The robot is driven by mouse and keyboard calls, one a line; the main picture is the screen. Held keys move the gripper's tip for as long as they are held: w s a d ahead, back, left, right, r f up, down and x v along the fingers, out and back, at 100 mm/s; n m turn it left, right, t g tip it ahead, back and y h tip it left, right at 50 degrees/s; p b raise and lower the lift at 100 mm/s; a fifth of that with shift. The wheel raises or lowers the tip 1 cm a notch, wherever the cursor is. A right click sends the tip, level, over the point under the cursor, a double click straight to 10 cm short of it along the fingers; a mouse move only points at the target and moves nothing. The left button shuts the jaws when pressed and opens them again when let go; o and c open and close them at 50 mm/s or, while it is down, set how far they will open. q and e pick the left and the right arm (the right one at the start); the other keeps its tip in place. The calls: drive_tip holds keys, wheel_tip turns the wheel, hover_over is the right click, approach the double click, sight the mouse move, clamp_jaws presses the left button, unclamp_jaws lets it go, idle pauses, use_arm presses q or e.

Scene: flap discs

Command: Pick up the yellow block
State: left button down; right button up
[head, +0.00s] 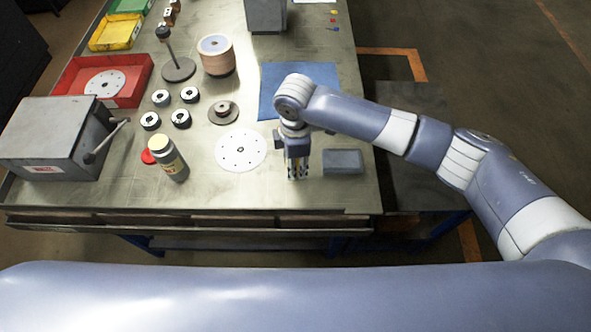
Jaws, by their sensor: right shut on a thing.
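My right gripper (298,172) points down over the front right of the metal table, between a white disc and a grey block. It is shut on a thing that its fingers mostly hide. Small yellow patches show between the fingers, so I take this thing to be the yellow block. I cannot tell whether it touches the table. My left gripper is not in view.
A grey block (342,161) lies just right of the gripper, a white disc (240,150) just left. A blue mat (275,82) is behind. A yellow-capped bottle (168,160), several dark rings, a grey machine (55,140) and a red tray (135,88) fill the left.

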drive_tip(key=s+a+r+b, duration=0.1)
drive_tip(key=s+b, duration=0.2)
drive_tip(key=s, duration=1.3)
drive_tip(key=shift+a, duration=0.15)
drive_tip(key=shift+o, duration=1)
drive_tip(key=shift+c, duration=1.3)
drive_tip(key=shift+w, duration=0.1)
